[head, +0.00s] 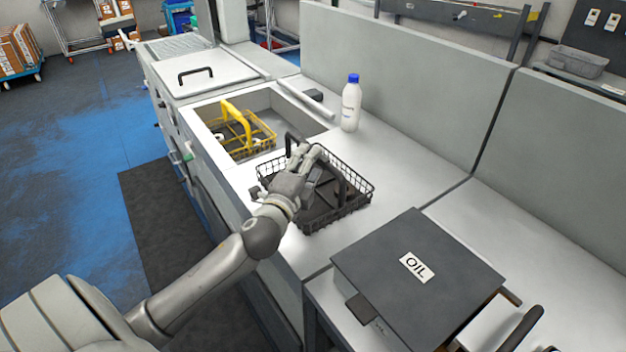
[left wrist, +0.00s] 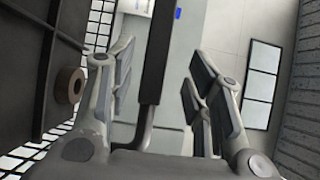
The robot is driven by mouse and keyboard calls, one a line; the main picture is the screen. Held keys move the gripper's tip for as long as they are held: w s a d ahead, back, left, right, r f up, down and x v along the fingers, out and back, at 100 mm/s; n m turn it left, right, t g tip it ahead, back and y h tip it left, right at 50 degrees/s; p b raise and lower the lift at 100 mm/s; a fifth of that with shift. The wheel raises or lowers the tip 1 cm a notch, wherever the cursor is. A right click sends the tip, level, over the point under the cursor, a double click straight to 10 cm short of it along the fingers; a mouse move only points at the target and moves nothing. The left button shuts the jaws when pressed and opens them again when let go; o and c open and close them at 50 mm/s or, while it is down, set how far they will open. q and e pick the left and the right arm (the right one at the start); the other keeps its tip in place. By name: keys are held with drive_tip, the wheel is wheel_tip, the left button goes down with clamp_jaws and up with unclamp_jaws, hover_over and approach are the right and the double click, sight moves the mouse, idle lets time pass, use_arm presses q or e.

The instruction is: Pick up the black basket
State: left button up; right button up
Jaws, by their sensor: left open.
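The black wire basket (head: 350,207) stands on the light counter in the middle of the head view, with its handle (head: 342,184) standing up. My left gripper (head: 308,157) is over the basket at the handle and partly hides it. In the left wrist view, the dark handle bar (left wrist: 157,50) runs between the two open fingers (left wrist: 158,90), with visible gaps at both sides. Whether a finger touches it elsewhere cannot be told. My right gripper is not in view.
A yellow basket (head: 262,142) sits in the sink-like recess behind the black one. A white bottle with a blue cap (head: 351,107) stands near the back wall. A dark box labelled OIL (head: 440,246) is close at the right front.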

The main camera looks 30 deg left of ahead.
use_arm(q)
drive_tip(key=x, duration=0.2)
drive_tip(key=p+x, duration=0.1)
drive_tip(key=x, duration=0.1)
drive_tip(key=shift+w+a+f, duration=0.15)
drive_tip(key=shift+w+a, duration=0.05)
drive_tip(key=shift+a, duration=0.25)
drive_tip(key=shift+w+f, duration=0.1)
drive_tip(key=shift+w, duration=0.25)
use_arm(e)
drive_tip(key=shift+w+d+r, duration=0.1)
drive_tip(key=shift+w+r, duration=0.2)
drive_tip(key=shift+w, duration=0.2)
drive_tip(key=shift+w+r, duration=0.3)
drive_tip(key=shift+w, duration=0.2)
use_arm(q)
drive_tip(key=shift+c, duration=1.1)
clamp_jaws()
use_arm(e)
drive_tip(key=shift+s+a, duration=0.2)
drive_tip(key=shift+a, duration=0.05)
